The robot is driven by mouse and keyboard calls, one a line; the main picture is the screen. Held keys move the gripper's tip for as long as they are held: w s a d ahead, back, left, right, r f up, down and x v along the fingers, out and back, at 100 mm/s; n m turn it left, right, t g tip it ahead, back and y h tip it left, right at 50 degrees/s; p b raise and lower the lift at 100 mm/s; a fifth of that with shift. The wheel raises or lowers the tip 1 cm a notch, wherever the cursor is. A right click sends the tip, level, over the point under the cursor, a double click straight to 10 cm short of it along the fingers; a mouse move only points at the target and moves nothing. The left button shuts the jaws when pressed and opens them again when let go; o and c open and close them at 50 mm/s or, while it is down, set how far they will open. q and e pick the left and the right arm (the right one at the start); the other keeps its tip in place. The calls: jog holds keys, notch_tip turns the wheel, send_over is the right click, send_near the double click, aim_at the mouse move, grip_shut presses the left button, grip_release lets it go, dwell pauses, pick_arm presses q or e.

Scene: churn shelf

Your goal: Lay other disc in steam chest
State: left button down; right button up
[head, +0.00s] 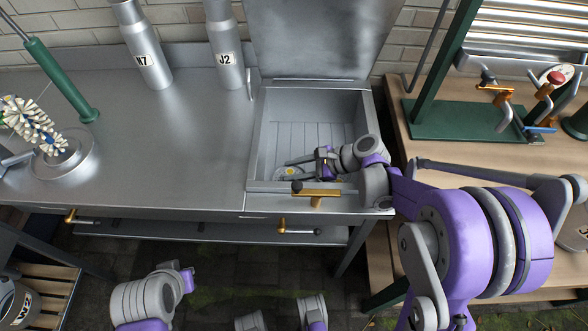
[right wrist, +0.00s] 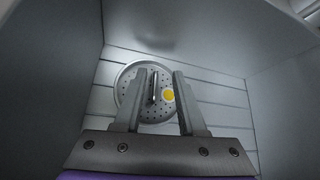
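The steam chest (head: 257,140) is an open metal box sunk in the counter, with its lid (head: 318,40) standing up behind it. My right gripper (head: 291,168) reaches down inside it, near the front. In the right wrist view a round perforated metal disc (right wrist: 130,84) with a yellow dot lies on the slatted floor of the chest. My right gripper (right wrist: 154,92) is over it, with its two fingers apart on either side of the disc's upright handle. I cannot tell whether they touch it. My left arm shows at the bottom of the head view; its fingertips are not visible.
Two metal cylinders marked N7 (head: 143,45) and J2 (head: 224,45) stand on the counter. A green post (head: 62,82) and a bristled brush (head: 33,125) are at left. A wooden bench (head: 425,145) with a green stand is at right. The counter's middle is clear.

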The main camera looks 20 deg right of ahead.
jog(key=p+v, duration=0.1)
jog(key=v, duration=1.1)
jog(key=shift+r, duration=0.35)
dwell(0.4)
